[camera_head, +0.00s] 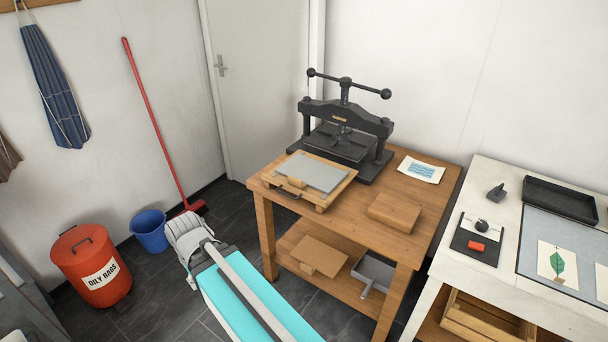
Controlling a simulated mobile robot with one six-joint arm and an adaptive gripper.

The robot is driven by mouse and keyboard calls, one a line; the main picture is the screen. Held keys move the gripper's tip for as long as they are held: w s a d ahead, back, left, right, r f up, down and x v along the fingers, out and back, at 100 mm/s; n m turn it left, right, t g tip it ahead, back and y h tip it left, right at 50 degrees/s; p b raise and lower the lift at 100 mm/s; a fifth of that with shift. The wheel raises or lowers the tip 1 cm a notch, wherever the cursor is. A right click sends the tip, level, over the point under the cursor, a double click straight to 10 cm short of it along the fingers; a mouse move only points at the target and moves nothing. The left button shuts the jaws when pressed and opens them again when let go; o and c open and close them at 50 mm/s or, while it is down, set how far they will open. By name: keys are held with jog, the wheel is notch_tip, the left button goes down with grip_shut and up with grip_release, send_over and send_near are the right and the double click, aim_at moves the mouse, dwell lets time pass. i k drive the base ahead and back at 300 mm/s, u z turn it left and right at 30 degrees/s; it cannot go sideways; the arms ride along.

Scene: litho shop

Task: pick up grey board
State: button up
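The grey board (317,173) is a thin flat sheet. It lies on top of a wooden board or shallow tray (341,188) at the left part of the wooden table (365,228). Part of my own body, white and turquoise, reaches up from the bottom of the picture, left of the table and apart from the grey board.
A black screw press (345,126) stands close behind the grey board. A brown block (394,212) and a blue print (421,172) lie to the right. A white bench (458,265) adjoins at right. A red bin (92,268) and blue bucket (151,232) stand left.

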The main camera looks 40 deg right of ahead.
aim_at(301, 171)
jog(key=k, duration=0.8)
jog(key=z, duration=1.3)
jog(key=i, duration=1)
